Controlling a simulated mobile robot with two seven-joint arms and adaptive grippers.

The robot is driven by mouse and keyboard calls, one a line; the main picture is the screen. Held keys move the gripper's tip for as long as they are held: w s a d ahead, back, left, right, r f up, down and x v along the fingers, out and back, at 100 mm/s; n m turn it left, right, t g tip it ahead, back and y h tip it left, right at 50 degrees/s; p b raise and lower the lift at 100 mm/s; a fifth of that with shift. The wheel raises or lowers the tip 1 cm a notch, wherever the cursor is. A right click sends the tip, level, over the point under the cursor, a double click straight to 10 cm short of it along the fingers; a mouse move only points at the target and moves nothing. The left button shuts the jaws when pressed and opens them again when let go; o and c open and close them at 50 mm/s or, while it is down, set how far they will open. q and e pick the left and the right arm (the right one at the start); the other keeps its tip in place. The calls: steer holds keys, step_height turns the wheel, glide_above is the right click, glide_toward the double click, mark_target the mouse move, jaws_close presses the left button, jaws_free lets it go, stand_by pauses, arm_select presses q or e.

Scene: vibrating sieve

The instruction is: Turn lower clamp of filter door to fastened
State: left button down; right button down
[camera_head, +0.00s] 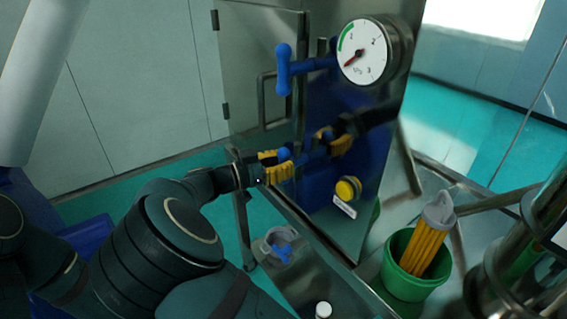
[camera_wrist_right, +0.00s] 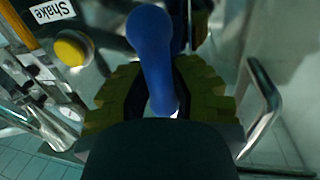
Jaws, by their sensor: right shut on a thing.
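The lower clamp (camera_head: 284,154) of the filter door is a blue handle on the shiny cabinet's edge. My right gripper (camera_head: 275,168), with yellow fingers, is shut on it. In the right wrist view the lower clamp (camera_wrist_right: 152,55) stands between the yellow fingers of the right gripper (camera_wrist_right: 160,100), its rounded end sticking out beyond them. The upper clamp (camera_head: 284,70), also blue, stands near vertical above. The filter door (camera_head: 262,50) is a steel panel with a bar handle (camera_head: 263,100). Fingers hide part of the lower clamp. My left gripper is not in view.
A pressure gauge (camera_head: 362,52) and a yellow button (camera_head: 347,189) are on the cabinet's side, which mirrors my gripper. A green bucket (camera_head: 405,270) with a yellow-and-grey object stands on the steel table at right. A blue-handled valve (camera_head: 281,252) sits below the gripper.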

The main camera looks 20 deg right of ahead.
steer(key=n, duration=0.4)
steer(key=shift+w+h, duration=0.15)
steer(key=shift+h, duration=0.25)
steer(key=n, duration=0.2)
steer(key=n+t, duration=0.1)
steer(key=n, duration=0.2)
steer(key=shift+w+a+f+h, duration=0.1)
steer(key=shift+w+h, duration=0.05)
steer(key=shift+h, duration=0.15)
steer(key=n+t+p, duration=0.1)
steer(key=n, duration=0.2)
steer(key=n+p, duration=0.1)
steer(key=n, duration=0.2)
steer(key=shift+w+f+t, duration=0.1)
steer(key=shift+t, duration=0.3)
steer(key=shift+f+n+t+p, duration=0.15)
steer(key=shift+n+t+p, duration=0.35)
steer(key=shift+n, duration=0.75)
steer(key=shift+f+n+t+p, duration=0.1)
steer(key=shift+n+t+p, duration=0.1)
steer(key=shift+n+p, duration=0.8)
steer(key=shift+n, duration=0.45)
steer(key=c, duration=0.8)
jaws_free()
